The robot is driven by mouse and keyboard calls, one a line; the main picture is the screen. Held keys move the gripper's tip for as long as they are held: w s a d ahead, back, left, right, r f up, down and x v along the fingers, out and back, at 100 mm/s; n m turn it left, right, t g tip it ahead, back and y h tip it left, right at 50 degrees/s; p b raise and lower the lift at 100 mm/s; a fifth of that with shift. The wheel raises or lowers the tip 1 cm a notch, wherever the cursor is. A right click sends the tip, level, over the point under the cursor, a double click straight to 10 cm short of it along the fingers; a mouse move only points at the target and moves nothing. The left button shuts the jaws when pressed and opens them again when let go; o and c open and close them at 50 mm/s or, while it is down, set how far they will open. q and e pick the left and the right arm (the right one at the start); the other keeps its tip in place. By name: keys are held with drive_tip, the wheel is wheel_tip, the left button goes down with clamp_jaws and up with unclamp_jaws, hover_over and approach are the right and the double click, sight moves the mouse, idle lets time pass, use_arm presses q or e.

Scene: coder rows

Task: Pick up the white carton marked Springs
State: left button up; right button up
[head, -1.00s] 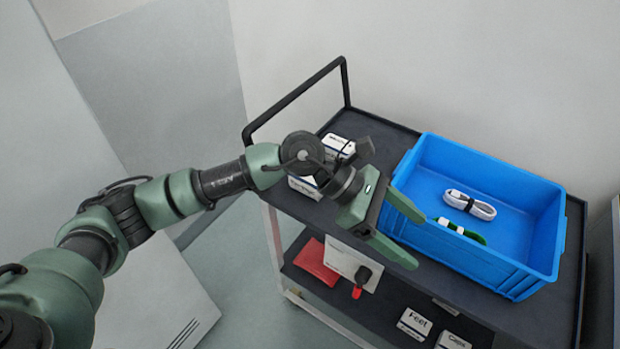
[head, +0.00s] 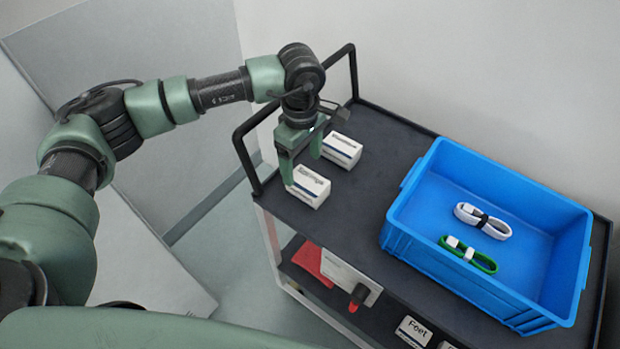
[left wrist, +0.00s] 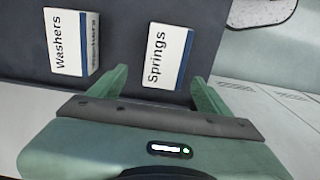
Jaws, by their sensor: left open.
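The white carton marked Springs (left wrist: 165,55) lies on the dark cart top in the left wrist view, its label readable and a blue band along one side. In the head view this carton (head: 311,187) sits near the cart's left front corner, its print too small to read surely. My left gripper (head: 302,168) is open and points down at it. In the left wrist view the fingers of the gripper (left wrist: 161,78) stand on either side of the carton's near end. I cannot tell whether they touch it. My right gripper is not in view.
A similar white carton marked Washers (left wrist: 66,42) lies close by, also seen in the head view (head: 343,148). A blue crate (head: 412,243) with a white cable (head: 483,220) and a green cable (head: 470,256) stands to the right. A black handle (head: 297,98) rises at the cart's left end.

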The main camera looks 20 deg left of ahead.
sight(303, 177)
use_arm(q)
drive_tip(key=f, duration=0.1)
drive_tip(key=s+f+p, duration=0.1)
drive_tip(key=f, duration=0.1)
drive_tip(key=shift+d+p, duration=0.15)
drive_tip(key=shift+p, duration=0.15)
wheel_tip(303, 177, down, 2)
drive_tip(key=shift+w+f, duration=0.1)
drive_tip(key=shift+f, duration=0.3)
drive_tip(key=c, duration=1.6)
drive_tip(key=shift+c, duration=0.2)
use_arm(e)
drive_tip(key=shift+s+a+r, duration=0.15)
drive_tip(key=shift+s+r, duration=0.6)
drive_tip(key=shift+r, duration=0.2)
use_arm(q)
drive_tip(key=shift+r, duration=0.1)
